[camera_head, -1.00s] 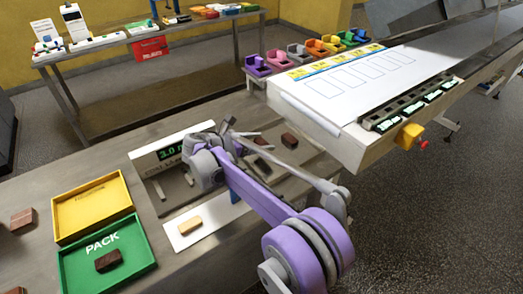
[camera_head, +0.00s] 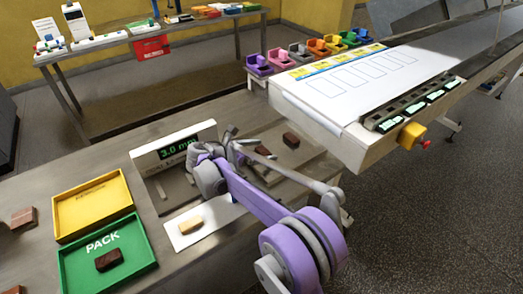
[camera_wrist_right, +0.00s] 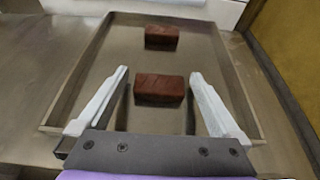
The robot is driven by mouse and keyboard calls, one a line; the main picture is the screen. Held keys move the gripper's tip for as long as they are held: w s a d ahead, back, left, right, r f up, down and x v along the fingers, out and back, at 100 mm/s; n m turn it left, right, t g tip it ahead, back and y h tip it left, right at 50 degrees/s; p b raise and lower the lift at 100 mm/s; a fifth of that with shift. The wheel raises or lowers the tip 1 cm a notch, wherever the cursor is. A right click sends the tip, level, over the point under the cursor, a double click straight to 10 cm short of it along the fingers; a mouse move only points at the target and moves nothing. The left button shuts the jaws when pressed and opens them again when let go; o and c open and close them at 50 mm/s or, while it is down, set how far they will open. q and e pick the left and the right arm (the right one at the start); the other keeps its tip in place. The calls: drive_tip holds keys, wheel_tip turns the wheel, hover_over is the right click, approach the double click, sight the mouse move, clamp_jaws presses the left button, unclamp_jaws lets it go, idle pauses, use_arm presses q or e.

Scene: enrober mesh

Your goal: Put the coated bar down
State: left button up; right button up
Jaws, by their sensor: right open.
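My right gripper (camera_head: 248,143) is open over a shallow metal tray on the bench. In the right wrist view, a dark brown coated bar (camera_wrist_right: 160,90) lies flat on the tray (camera_wrist_right: 80,82). It appears between the spread fingers of the gripper (camera_wrist_right: 160,74), with a gap on both sides. A second dark bar (camera_wrist_right: 161,38) lies farther along the same tray. In the head view, a dark bar (camera_head: 290,140) shows on the tray beyond my gripper; my arm hides part of the tray. My left gripper is out of view.
A gauge display reading 3.0 (camera_head: 178,147) stands behind my arm. A pale bar (camera_head: 191,225) lies on a white sheet. The green PACK tray (camera_head: 140,254) holds a dark bar (camera_head: 109,260); the yellow tray (camera_head: 76,232) is empty. A conveyor (camera_head: 350,135) stands at right.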

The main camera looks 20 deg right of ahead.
drive_tip(key=shift+r, duration=0.2)
drive_tip(key=v, duration=1.2)
drive_tip(key=shift+f, duration=0.1)
